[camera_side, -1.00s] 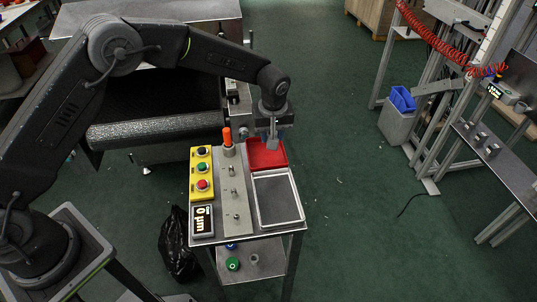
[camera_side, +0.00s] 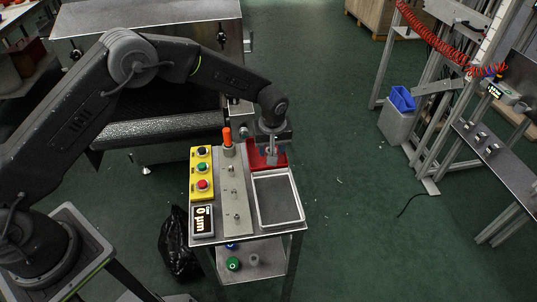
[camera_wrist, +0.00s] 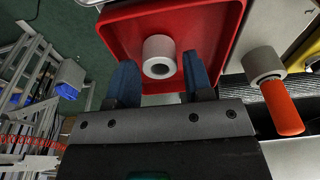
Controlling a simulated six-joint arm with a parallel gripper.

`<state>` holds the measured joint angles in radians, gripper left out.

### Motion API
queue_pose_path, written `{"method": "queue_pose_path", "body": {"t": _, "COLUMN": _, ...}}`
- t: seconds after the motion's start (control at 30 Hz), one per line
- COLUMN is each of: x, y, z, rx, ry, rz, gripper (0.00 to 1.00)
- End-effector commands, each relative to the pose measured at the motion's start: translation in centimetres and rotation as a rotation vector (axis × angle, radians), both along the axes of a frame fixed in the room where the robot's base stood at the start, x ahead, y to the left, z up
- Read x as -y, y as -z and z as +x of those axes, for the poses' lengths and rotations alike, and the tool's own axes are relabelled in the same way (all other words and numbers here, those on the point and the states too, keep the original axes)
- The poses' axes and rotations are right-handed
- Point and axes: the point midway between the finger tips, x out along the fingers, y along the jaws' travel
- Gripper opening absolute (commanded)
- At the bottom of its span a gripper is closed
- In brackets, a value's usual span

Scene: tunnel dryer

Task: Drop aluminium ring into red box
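The aluminium ring (camera_wrist: 159,56), a short grey cylinder with a hole, shows inside the outline of the red box (camera_wrist: 117,30) in the wrist view. I cannot tell whether it touches the box floor. My gripper (camera_wrist: 158,60) is open, its two blue fingers to either side of the ring's near end, with gaps showing between them and the ring. In the side view my gripper (camera_side: 271,157) points down over the red box (camera_side: 282,160) at the table's back right and hides part of it. The ring is not clear there.
An orange-topped post (camera_side: 227,136) stands left of the box, with a yellow button panel (camera_side: 201,172) beyond it. A grey-rimmed tray (camera_side: 278,222) lies in front of the box. Green (camera_side: 233,264) and grey (camera_side: 254,260) rings lie on the lower shelf.

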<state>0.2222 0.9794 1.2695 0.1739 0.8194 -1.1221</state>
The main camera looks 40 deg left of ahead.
Motion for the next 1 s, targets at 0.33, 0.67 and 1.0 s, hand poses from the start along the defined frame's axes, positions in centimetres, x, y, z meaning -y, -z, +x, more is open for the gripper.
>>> {"method": "queue_pose_path", "body": {"t": 0.33, "x": 0.0, "y": 0.0, "z": 0.0, "rx": 0.001, "ry": 0.000, "rz": -0.001, "gripper": 0.64}}
{"method": "queue_pose_path", "body": {"t": 0.67, "x": 0.4, "y": -3.2, "z": -0.2, "rx": 0.005, "ry": 0.001, "rz": -0.002, "gripper": 0.64}}
{"method": "queue_pose_path", "body": {"t": 1.0, "x": 1.1, "y": -10.5, "z": -1.1, "rx": 0.002, "ry": 0.000, "rz": -0.001, "gripper": 0.64}}
